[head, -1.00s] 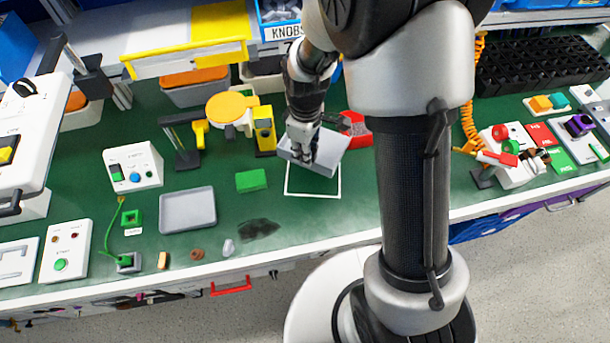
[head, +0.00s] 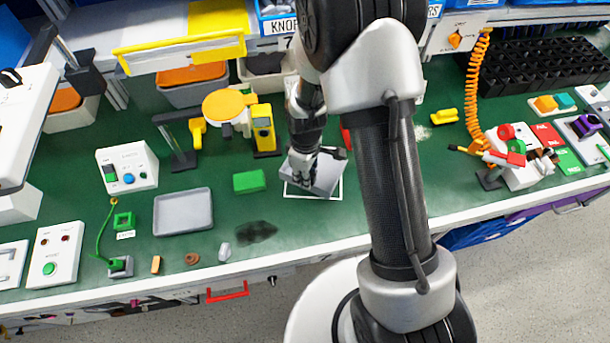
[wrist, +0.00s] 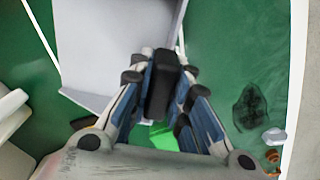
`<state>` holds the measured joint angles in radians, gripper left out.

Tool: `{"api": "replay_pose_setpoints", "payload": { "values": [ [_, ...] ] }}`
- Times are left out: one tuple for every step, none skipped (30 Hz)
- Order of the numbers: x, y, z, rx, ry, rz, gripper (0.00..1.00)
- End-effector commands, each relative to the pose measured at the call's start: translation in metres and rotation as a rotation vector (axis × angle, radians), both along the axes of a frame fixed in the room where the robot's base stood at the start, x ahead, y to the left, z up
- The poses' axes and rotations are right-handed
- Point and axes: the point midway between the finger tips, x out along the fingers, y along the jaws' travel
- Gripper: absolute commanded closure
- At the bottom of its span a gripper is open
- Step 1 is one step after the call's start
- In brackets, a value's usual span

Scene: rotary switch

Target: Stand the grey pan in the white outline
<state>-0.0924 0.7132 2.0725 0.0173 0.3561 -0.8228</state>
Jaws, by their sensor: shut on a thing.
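The grey pan (head: 325,176) is over the white outline (head: 318,198) on the green bench top and hides most of it. Parts of the outline show at its front and right in the head view. The pan looks turned a little against the outline; I cannot tell whether it touches the bench. My gripper (head: 300,170) is shut on the pan's left side. In the wrist view the pan (wrist: 100,40) extends away from the fingers (wrist: 162,85), and a line of the outline (wrist: 40,30) shows beside it.
A green block (head: 249,181) lies just left of the outline. A grey tray (head: 183,211) lies further left. A yellow device (head: 264,130) stands behind. A dark smudge (head: 256,232) marks the bench in front. A red thing (head: 346,140) is partly hidden by my arm.

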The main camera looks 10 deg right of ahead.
Motion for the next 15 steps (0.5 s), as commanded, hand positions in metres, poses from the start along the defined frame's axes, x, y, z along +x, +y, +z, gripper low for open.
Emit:
{"api": "replay_pose_setpoints", "payload": {
  "values": [
    [0.0001,0.0,0.0001,0.0,0.0,0.0,1.0],
    [0.0001,-0.0001,-0.0006,0.0,0.0,0.0,1.0],
    [0.0,0.0,-0.0021,0.0,0.0,0.0,1.0],
    [0.0,0.0,-0.0033,0.0,0.0,0.0,1.0],
    [-0.0001,0.0,-0.0037,0.0,0.0,0.0,0.82],
    [-0.0001,0.0,-0.0029,0.0,0.0,0.0,0.79],
    [-0.0001,0.0,-0.0027,0.0,0.0,0.0,0.77],
    [-0.0001,0.0,-0.0026,0.0,0.0,0.0,0.75],
    [-0.0001,0.0,-0.0026,0.0,0.0,0.0,0.73],
    [-0.0001,0.0,-0.0025,0.0,0.0,0.0,0.71],
    [-0.0001,0.0,-0.0025,0.0,0.0,0.0,0.69],
    [-0.0001,0.0,-0.0025,0.0,0.0,0.0,0.66],
    [-0.0001,0.0,-0.0025,0.0,0.0,0.0,0.64],
    [-0.0001,0.0,-0.0025,0.0,0.0,0.0,0.62],
    [-0.0001,-0.0001,-0.0025,0.0,0.0,0.0,0.62]
  ]
}}
